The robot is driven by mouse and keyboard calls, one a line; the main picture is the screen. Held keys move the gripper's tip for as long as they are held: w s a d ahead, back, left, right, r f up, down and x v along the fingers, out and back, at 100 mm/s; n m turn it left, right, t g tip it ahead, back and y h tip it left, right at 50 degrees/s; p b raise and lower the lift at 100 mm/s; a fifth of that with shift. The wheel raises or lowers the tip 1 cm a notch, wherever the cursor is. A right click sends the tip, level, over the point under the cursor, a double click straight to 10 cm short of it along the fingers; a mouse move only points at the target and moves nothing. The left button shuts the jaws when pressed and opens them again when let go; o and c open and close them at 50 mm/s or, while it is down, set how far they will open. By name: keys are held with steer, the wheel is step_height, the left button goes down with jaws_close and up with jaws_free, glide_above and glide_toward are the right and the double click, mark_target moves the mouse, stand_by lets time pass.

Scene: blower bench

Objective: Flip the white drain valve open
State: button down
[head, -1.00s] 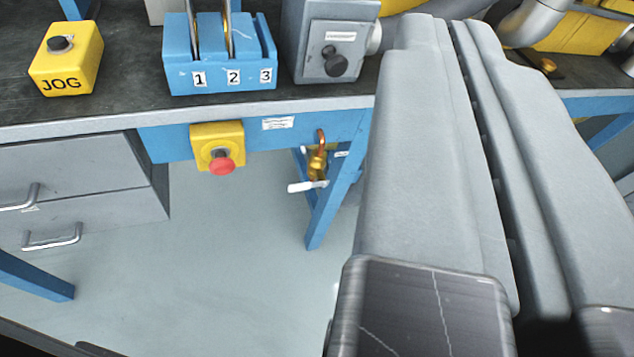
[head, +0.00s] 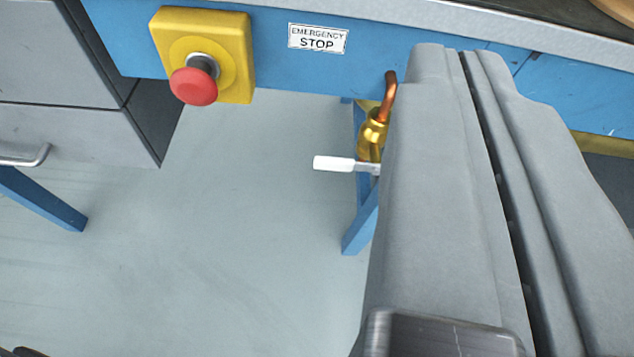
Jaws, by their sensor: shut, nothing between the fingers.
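The drain valve has a white lever handle (head: 334,163) that points left, roughly level, from a brass valve body (head: 371,137). A copper pipe (head: 390,95) rises from the body under the bench edge. My gripper (head: 456,52) is large in the right of the view, its two grey fingers shut together with nothing between them. Its left finger hides the right side of the valve in the picture. I cannot tell whether the fingers touch the valve; the white handle's free end is clear of them.
A yellow box with a red emergency stop button (head: 194,86) is on the blue bench front (head: 270,60), left of the valve. Grey drawers (head: 75,125) stand at the left. A blue bench leg (head: 361,232) is below the valve. Open floor lies left of it.

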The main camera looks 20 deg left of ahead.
step_height(320, 180, down, 12)
steer(key=w+g+y, duration=0.1)
steer(key=g+y, duration=0.1)
steer(key=y, duration=0.1)
steer(key=shift+r+n, duration=0.15)
steer(key=shift+n, duration=0.25)
glide_above(336, 167)
steer(key=s, duration=0.2)
step_height(336, 167, down, 2)
steer(key=f, duration=0.3)
steer(key=shift+d+f, duration=0.15)
steer(key=shift+d, duration=0.15)
steer(key=shift+f, duration=0.55)
steer(key=shift+w, duration=0.1)
